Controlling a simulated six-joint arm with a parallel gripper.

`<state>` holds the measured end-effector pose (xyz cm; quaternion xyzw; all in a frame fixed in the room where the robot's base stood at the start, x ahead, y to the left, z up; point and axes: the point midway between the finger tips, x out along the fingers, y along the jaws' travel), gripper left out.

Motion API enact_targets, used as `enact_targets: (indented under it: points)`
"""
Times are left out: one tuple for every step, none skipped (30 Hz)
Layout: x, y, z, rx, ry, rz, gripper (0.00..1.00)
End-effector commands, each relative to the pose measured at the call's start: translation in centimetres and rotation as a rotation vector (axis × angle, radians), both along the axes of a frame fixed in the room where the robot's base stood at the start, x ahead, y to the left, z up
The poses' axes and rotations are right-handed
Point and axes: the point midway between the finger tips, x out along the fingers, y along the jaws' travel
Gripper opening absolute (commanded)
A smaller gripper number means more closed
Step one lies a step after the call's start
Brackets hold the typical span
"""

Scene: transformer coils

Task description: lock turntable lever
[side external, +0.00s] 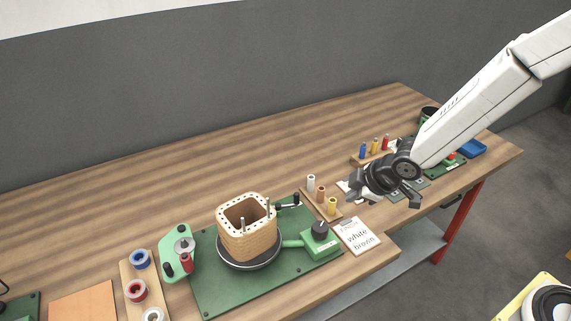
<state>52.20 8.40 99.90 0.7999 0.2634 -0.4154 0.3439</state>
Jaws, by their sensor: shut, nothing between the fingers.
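A square, tan-wound coil (246,235) with holes around its top rim stands upright on a dark round turntable (262,263). The turntable sits on a green base plate (213,290). A small lever with dark ends (288,204) is at the plate's back right edge. A green block with a black knob (320,238) joins the turntable side by a green arm. I cannot tell which of these is the locking lever, or its lock state. My gripper (353,190) is shut and empty, right of the turntable, above the table near the spool rack. Its fingertips are small and hard to make out.
A green bracket with a red handle (178,252) and a tape-roll board (134,276) stand left. The back of the table is clear.

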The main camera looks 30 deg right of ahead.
Motion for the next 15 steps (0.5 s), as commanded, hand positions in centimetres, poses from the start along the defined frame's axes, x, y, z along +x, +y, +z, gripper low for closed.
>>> enact_targets:
  points:
    - [0.5,0.9,-0.5,-0.009,-0.019,0.057,0.00]
    - [0.8,1.4,-0.6,-0.013,-0.031,0.087,0.00]
    - [1.2,2.0,-0.8,-0.018,-0.045,0.123,0.00]
    - [1.4,2.3,-1.0,-0.022,-0.054,0.147,0.00]
    - [1.5,2.7,-1.1,-0.026,-0.064,0.169,0.00]
    - [1.8,3.1,-1.2,-0.028,-0.075,0.193,0.00]
    - [1.9,3.3,-1.3,-0.030,-0.080,0.208,0.00]
    - [2.0,3.5,-1.4,-0.031,-0.086,0.221,0.00]
    - [2.1,3.8,-1.4,-0.033,-0.092,0.236,0.00]
    - [2.1,3.9,-1.4,-0.034,-0.095,0.243,0.00]
    - [2.2,4.0,-1.5,-0.034,-0.098,0.248,0.00]
    - [2.2,4.0,-1.5,-0.035,-0.100,0.252,0.00]
    - [2.2,4.1,-1.5,-0.035,-0.100,0.253,0.00]
    - [2.2,4.1,-1.5,-0.035,-0.101,0.255,0.00]
    - [2.2,4.1,-1.5,-0.035,-0.101,0.255,0.00]
